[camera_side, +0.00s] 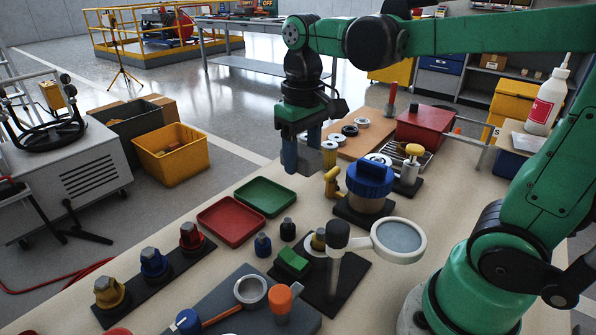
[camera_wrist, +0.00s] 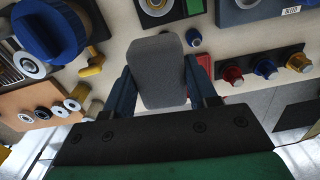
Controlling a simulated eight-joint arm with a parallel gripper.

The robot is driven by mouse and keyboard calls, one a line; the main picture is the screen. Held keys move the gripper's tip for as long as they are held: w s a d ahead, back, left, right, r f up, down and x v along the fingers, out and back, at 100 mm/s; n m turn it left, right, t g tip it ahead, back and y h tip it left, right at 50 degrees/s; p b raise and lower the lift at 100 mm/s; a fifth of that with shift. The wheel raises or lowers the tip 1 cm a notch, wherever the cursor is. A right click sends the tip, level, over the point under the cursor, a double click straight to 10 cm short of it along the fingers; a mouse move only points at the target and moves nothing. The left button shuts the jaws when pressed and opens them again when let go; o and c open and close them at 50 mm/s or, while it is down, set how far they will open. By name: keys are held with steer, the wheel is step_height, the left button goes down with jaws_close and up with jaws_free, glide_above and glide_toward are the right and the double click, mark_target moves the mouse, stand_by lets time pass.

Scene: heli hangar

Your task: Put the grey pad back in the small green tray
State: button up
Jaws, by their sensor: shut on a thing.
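My gripper (camera_side: 303,160) is shut on the grey pad (camera_wrist: 158,72), a rounded dark-grey block that shows between the two blue fingers in the wrist view. The gripper points down, raised above the bench behind and to the right of the small green tray (camera_side: 265,196). That tray is shallow and looks empty. In the wrist view the green tray is not visible; the pad and gripper block the middle of that picture.
A red tray (camera_side: 231,221) lies beside the green one. A blue-lidded container (camera_side: 369,183), a yellow fitting (camera_side: 332,183) and a magnifier (camera_side: 398,240) stand to the right.

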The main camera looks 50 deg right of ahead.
steer(key=w+d+r, duration=0.2)
steer(key=w+r, duration=0.1)
steer(key=w, duration=0.5)
steer(key=n, duration=0.1)
glide_above(265, 199)
step_height(265, 199, down, 19)
steer(key=shift+f, duration=0.2)
steer(key=o, duration=0.9)
steer(key=shift+f, duration=0.15)
steer(key=shift+o, duration=0.2)
